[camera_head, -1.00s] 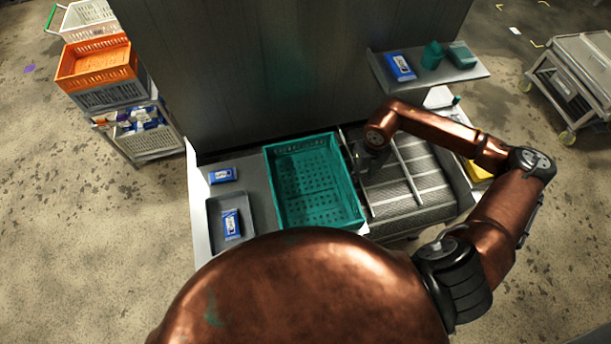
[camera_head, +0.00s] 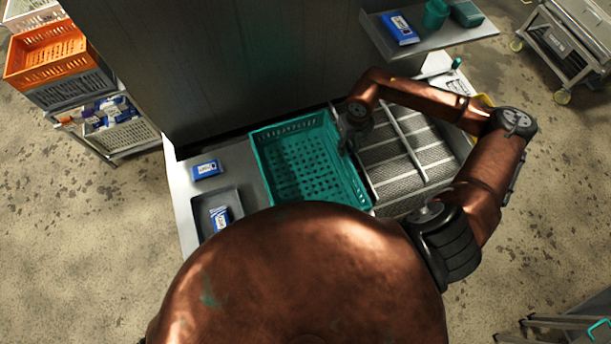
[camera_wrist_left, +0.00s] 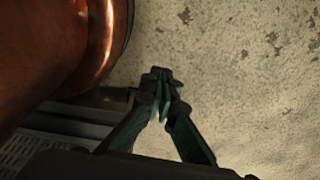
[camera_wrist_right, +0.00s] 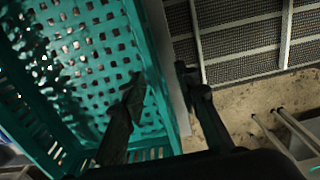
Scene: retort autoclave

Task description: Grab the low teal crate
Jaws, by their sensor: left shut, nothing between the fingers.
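The low teal crate (camera_head: 300,168) sits empty on the grey worktop in the head view, with slotted walls and a perforated floor. My right gripper (camera_head: 346,145) is at its right wall. In the right wrist view the open fingers (camera_wrist_right: 160,82) straddle that wall of the crate (camera_wrist_right: 85,55): one finger is on the inner side, the other outside, with a visible gap to the wall. My left gripper (camera_wrist_left: 162,85) is shut and empty, with floor behind it in the left wrist view. It is not visible in the head view.
A mesh conveyor (camera_head: 405,150) adjoins the crate on the right. A blue pack (camera_head: 206,169) and a grey tray (camera_head: 232,199) holding another lie to its left. A tall grey panel (camera_head: 220,70) rises behind. A shelf (camera_head: 440,40) with small items is at upper right.

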